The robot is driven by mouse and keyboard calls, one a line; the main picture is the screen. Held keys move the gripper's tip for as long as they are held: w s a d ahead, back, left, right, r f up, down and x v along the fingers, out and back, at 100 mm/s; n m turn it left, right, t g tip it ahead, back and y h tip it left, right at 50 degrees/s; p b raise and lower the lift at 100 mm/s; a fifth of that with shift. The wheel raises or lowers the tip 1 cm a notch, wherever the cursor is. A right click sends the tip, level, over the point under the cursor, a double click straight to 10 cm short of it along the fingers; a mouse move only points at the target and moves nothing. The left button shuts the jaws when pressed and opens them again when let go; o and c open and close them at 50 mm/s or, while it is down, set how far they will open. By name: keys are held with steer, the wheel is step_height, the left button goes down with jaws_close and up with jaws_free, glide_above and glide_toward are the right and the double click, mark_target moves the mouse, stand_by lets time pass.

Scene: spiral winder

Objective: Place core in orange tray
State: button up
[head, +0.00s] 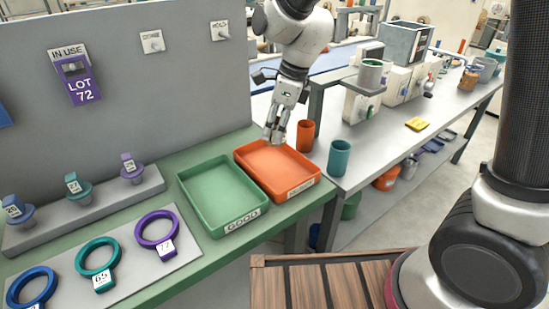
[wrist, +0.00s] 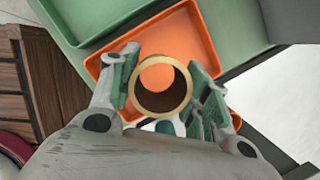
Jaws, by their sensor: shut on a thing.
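The core (wrist: 180,96) is a hollow tube with a tan rim and dark brown inside. In the wrist view it sits between the two fingers of my gripper (wrist: 162,88), which is shut on it. The orange tray (wrist: 196,28) lies beneath, and its orange shows through the core's bore. In the head view my gripper (head: 276,131) points down over the back part of the orange tray (head: 297,191). I cannot make out the core clearly there, nor tell its exact height above the tray floor.
A green tray (head: 241,222) labelled GOOD stands left of the orange one. An orange cup (head: 305,135) and a teal cup (head: 339,158) stand close by on the right bench. A grey panel (head: 150,95) rises at left. Coloured rings (head: 97,259) lie at front left.

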step_height(320, 180, down, 10)
steer(key=shift+w+r, duration=0.1)
steer(key=shift+r, duration=0.05)
stand_by(0.4)
steer(key=o, duration=0.9)
steer(key=v, duration=1.2)
